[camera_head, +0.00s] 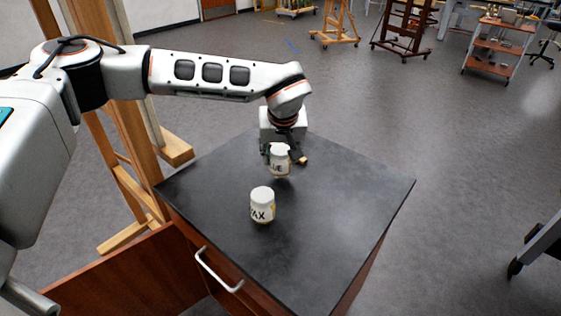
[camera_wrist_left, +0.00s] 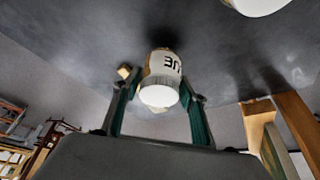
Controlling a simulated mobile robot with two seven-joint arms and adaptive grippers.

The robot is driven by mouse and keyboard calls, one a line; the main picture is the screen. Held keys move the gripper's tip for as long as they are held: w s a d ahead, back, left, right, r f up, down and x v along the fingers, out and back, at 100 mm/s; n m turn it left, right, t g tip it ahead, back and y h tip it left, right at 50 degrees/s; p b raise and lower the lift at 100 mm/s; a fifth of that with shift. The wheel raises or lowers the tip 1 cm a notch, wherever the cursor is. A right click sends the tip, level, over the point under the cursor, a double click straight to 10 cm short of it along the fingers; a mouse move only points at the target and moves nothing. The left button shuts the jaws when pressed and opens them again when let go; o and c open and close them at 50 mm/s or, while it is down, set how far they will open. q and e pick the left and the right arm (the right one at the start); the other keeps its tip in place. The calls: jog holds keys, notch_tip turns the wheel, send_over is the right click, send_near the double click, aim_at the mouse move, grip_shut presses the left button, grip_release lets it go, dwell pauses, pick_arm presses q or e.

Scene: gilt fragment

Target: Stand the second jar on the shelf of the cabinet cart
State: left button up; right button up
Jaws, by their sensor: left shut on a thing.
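My left gripper (camera_head: 284,158) is shut on a white jar (camera_head: 279,163) with dark lettering, over the far part of the cabinet cart's dark top (camera_head: 345,200). In the left wrist view the jar (camera_wrist_left: 163,66) sits between the two fingers. A faint shadow lies below it; I cannot tell how far it is above the top. A second white jar, marked "WAX" (camera_head: 262,207), stands upright on the top, nearer the front. The cart's front has a silver handle (camera_head: 218,272). The shelf inside is hidden. My right gripper is not in view.
A brown wooden panel (camera_head: 120,270), seemingly the cart's open door, extends left from its front. A wooden easel (camera_head: 135,150) stands close to the cart's left side. A small tan block (camera_head: 303,160) is beside the gripper. The right part of the top is clear.

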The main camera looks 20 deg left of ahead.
pick_arm(q)
jog(key=shift+f, duration=1.15)
jog(key=o, duration=1.2)
jog(key=shift+o, duration=0.2)
